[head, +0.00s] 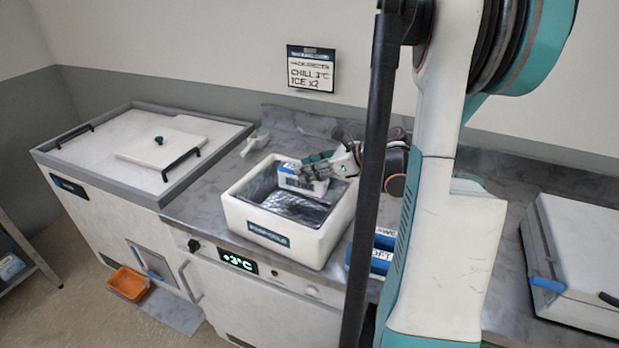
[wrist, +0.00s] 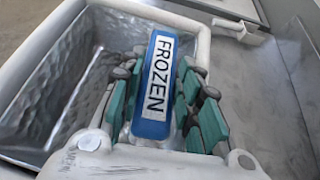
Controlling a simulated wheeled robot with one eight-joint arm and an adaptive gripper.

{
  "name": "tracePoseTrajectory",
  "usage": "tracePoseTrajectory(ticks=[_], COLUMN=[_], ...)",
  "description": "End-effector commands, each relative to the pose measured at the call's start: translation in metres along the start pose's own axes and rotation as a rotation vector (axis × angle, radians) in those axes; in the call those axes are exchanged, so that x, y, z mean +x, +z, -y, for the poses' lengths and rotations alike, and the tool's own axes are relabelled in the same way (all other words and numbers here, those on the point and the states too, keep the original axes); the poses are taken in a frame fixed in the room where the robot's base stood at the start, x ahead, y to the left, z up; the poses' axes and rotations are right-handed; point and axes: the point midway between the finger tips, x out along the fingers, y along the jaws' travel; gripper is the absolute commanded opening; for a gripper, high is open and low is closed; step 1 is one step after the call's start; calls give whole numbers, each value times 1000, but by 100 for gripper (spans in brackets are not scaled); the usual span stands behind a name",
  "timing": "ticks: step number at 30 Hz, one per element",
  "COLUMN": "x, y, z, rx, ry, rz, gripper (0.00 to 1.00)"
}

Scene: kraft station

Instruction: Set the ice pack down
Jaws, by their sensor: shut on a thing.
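A blue ice pack with a white FROZEN label (wrist: 157,85) is between the fingers of my gripper (wrist: 160,110) in the wrist view. The gripper is shut on it. In the head view my gripper (head: 318,168) holds the ice pack (head: 290,180) at the back right of the open white box (head: 288,251). The box has a silvery, foil-like lining and a dark label on its front. The pack appears over or within the box opening. I cannot tell whether it touches the lining.
Another blue pack (head: 384,242) lies right of the box, partly hidden by my arm. A lidded white chest (head: 110,137) stands left, and a white case (head: 585,240) right. A wall sign (head: 311,69) reads CHILL 3°C, ICE x2. A small white object (head: 255,143) lies behind the box.

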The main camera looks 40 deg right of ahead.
Motion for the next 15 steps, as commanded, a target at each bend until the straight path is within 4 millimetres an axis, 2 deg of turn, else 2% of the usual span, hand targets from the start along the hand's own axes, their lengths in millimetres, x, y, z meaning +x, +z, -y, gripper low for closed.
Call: tracePoseTrajectory(ticks=[1,4,15], x=[5,10,12], y=[-9,-18,-21], z=[0,0,0], rx=[0,0,0], ry=[0,0,0], rz=[1,1,1], gripper=[0,0,0])
